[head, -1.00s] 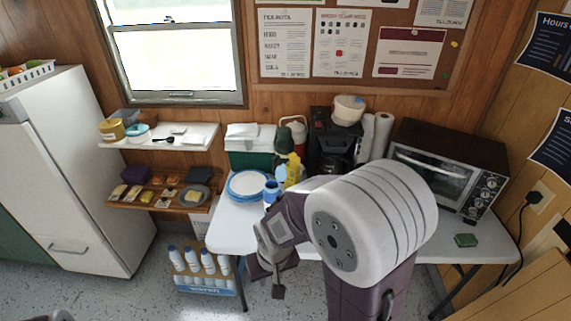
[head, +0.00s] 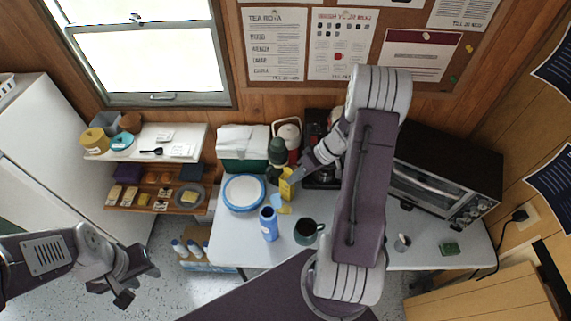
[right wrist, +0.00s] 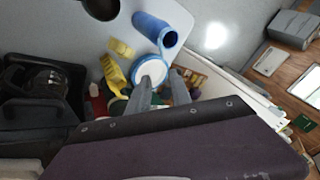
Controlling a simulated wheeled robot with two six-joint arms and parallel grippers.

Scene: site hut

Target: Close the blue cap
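A blue bottle (head: 268,225) stands upright on the white table, right of the blue-rimmed plates (head: 232,205). It also shows in the right wrist view (right wrist: 152,25), where its top end looks dark. My right gripper (head: 294,179) is at the back of the table, close to a yellow bottle (head: 287,190) and apart from the blue bottle. In the right wrist view its two grey fingers (right wrist: 160,80) are spread with nothing clearly between them. My left gripper (head: 140,285) is open and empty, over the floor left of the table.
A dark green mug (head: 307,232) stands right of the blue bottle. A green cooler (head: 243,155) and a dark green flask (head: 277,152) are behind. A toaster oven (head: 440,180), a small grey cup (head: 402,243) and a green sponge (head: 449,249) are to the right.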

